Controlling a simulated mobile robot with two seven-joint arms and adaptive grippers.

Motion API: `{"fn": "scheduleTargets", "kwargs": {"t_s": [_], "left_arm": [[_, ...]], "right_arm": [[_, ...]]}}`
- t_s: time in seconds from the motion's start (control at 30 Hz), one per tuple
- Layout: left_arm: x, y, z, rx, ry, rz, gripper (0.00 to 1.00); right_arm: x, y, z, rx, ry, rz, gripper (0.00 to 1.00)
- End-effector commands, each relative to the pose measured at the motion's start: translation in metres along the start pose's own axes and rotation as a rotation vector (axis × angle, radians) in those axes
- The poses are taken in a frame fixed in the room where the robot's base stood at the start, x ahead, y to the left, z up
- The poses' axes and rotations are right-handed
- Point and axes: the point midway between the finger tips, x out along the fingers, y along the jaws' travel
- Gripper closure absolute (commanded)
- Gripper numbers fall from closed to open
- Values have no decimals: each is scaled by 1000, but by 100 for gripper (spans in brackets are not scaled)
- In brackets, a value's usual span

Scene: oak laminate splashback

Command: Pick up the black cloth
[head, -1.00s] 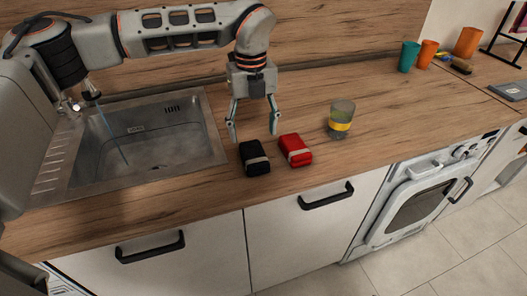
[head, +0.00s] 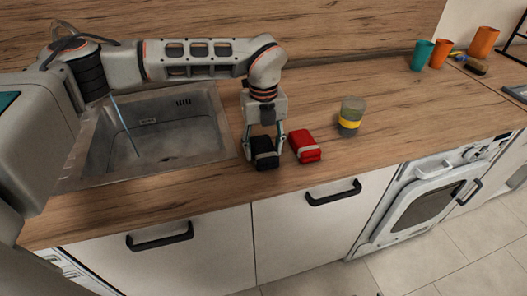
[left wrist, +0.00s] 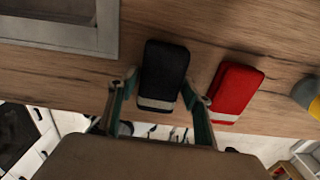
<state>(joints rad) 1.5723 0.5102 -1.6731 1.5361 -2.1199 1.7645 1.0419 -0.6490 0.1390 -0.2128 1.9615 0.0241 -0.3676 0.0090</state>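The black cloth (head: 264,154) is a folded dark bundle with a pale band, lying on the wooden counter. In the left wrist view the black cloth (left wrist: 164,72) lies ahead, between the fingers. My left gripper (head: 265,149) points down over it, one finger on each side. In the left wrist view my left gripper (left wrist: 161,92) looks open, with the fingertips close to the cloth's sides; whether they touch is hard to tell. My right gripper is not in view.
A red folded cloth (head: 306,146) lies close to the right of the black one. A glass with a yellow band (head: 350,117) stands farther right. The sink (head: 155,135) is at left. Teal (head: 422,56) and orange cups (head: 440,54) stand far right. The counter's front edge is near.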

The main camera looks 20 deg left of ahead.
Motion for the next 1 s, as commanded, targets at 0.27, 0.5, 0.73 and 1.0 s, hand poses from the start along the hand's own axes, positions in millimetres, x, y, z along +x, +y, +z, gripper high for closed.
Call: {"fn": "scheduleTargets", "kwargs": {"t_s": [0.27,0.5,0.73,1.0], "left_arm": [[0,0,0,0,0,0,79],[-4,0,0,0,-1,0,79],[-30,-1,1,0,-3,-2,79],[-99,-1,1,0,-5,-4,79]], "right_arm": [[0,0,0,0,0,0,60],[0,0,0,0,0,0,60],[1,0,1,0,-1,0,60],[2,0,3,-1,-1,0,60]]}}
